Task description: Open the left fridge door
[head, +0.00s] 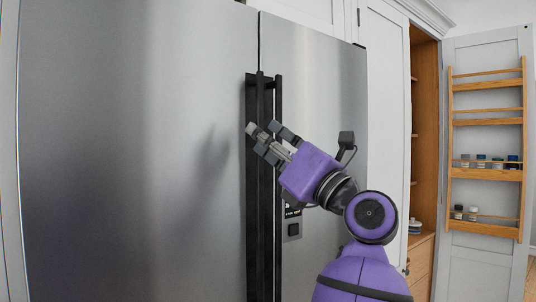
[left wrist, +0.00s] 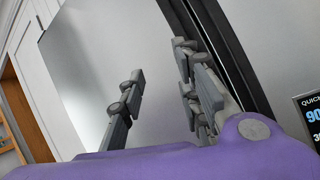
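The left fridge door (head: 130,150) is a wide brushed-steel panel filling the left of the head view, and it looks shut. Its long black vertical handle (head: 252,215) runs along its right edge, beside the right door's handle (head: 278,100). My left gripper (head: 262,128) is in front of the upper part of the handles, fingers pointing up and left. In the left wrist view its two fingers (left wrist: 155,80) are spread with nothing between them but bare steel behind. A black handle (left wrist: 215,40) passes beyond the right-hand finger; contact cannot be told. My right gripper is not in view.
The right fridge door (head: 325,100) stands shut behind my arm, with a small dispenser panel (head: 293,230) partly hidden. To the right is an open cupboard (head: 424,130) whose swung-out door carries a wooden rack (head: 487,174) with small jars.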

